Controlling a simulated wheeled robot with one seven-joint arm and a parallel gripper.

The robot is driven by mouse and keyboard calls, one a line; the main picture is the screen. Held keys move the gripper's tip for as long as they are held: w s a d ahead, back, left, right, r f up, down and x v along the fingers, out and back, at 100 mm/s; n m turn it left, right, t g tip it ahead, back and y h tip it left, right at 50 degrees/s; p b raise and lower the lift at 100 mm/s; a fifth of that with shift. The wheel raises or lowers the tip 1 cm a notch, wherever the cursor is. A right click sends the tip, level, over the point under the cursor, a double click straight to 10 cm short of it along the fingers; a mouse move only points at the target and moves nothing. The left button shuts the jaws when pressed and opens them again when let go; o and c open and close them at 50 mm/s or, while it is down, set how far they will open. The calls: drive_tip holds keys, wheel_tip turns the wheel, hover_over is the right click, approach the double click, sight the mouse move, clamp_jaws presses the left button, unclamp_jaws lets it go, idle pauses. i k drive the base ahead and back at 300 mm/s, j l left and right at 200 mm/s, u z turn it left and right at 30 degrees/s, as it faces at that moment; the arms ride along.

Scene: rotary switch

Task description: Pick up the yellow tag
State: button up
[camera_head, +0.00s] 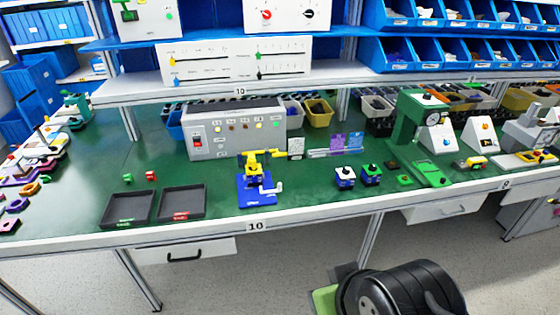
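I cannot pick out a flat yellow tag for certain. The clearest yellow thing is a yellow part (253,161) on a blue base (257,190) near the front edge of the green table (310,185). A small green piece (127,178) and a small red piece (151,176) lie behind the trays on the left. My gripper is not in view.
Two black trays (128,225) (181,220) lie at the front left. A grey switch box (233,129) stands behind the yellow part. A green press (412,120) stands at right. A shelf (230,90) overhangs the table. A dark rounded object (400,292) is at the bottom.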

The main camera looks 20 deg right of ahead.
sight(251, 162)
drive_tip(key=i+u, duration=0.3)
drive_tip(key=i, duration=0.15)
drive_tip(key=i+l+u, duration=0.1)
drive_tip(key=i+u, duration=0.25)
drive_tip(key=i+l+u, duration=0.3)
drive_tip(key=i, duration=0.25)
